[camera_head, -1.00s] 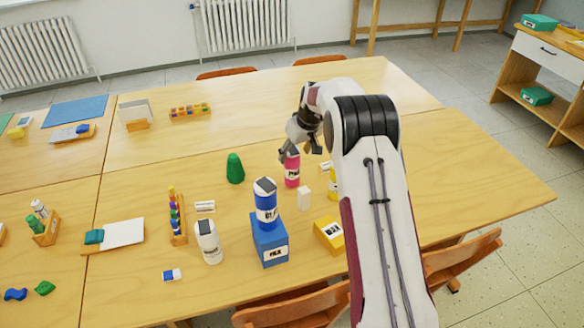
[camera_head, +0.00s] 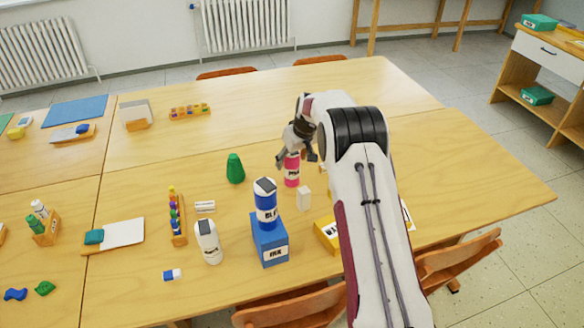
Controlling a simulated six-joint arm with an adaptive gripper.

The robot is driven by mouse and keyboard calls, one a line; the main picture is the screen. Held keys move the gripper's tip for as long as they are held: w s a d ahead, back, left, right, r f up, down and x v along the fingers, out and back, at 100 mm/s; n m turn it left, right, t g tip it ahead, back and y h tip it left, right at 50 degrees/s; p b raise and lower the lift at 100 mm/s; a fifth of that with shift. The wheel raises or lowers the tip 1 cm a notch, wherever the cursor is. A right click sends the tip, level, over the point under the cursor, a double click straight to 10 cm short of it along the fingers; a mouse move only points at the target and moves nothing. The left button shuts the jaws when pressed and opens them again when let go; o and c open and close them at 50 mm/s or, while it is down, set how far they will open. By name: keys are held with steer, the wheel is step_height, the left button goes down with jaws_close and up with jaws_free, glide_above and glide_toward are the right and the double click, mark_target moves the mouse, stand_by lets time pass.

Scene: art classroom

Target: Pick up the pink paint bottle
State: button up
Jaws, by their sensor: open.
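The pink paint bottle (camera_head: 292,172) stands upright on the wooden table, with a dark label band around its middle. My gripper (camera_head: 297,160) is open at the top of the bottle, with one finger to the left of it and one to the right. The bottle's top is partly hidden by the gripper. I cannot tell whether the fingers touch it.
A blue bottle (camera_head: 266,205) stands on a blue box (camera_head: 269,240) in front.

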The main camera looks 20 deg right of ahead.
steer(key=c, duration=1.5)
steer(key=shift+r, duration=0.1)
steer(key=shift+c, duration=0.2)
steer(key=shift+r, duration=0.1)
steer(key=shift+r, duration=4.9)
